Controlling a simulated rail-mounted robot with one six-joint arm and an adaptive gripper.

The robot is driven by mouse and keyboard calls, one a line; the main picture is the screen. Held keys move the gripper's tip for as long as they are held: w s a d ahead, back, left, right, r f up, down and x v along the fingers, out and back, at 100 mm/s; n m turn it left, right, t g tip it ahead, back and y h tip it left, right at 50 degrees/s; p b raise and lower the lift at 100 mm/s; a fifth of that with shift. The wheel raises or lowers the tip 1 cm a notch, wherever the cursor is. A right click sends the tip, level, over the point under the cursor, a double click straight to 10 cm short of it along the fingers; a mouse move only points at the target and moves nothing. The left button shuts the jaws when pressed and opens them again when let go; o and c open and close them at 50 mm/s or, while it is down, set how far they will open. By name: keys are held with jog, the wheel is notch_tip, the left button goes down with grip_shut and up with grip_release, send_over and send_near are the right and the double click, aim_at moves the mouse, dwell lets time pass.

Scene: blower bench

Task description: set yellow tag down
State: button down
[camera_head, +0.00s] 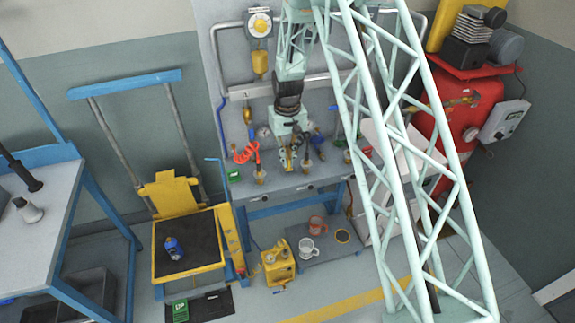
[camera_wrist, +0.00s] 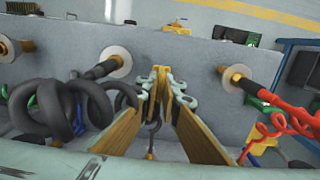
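My gripper (camera_head: 288,160) is over the grey bench, pointing down between the brass hose fittings. In the wrist view its two tan fingers (camera_wrist: 160,88) come together almost to a point. A small yellow piece (camera_wrist: 161,72) shows between the fingertips and looks like the yellow tag, seen nearly edge-on. Its colour is close to that of the fingers, so its outline is hard to make out. I cannot tell whether it touches the bench top. No other yellow tag is clear in either view.
The bench (camera_head: 300,183) has a red coiled hose (camera_head: 247,152) at left; a black coiled hose (camera_wrist: 60,105) shows in the wrist view. Brass fittings (camera_wrist: 238,78) stand close by. A yellow machine (camera_head: 278,263) and mugs (camera_head: 307,248) are below. A yellow cart (camera_head: 190,275) stands left.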

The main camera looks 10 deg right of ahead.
jog(key=shift+f, duration=1.3)
jog(key=shift+f, duration=0.15)
jog(key=c, duration=2.9)
grip_release()
jog(key=shift+o, duration=0.2)
jog(key=shift+r, duration=6.15)
jog(key=shift+r, duration=0.1)
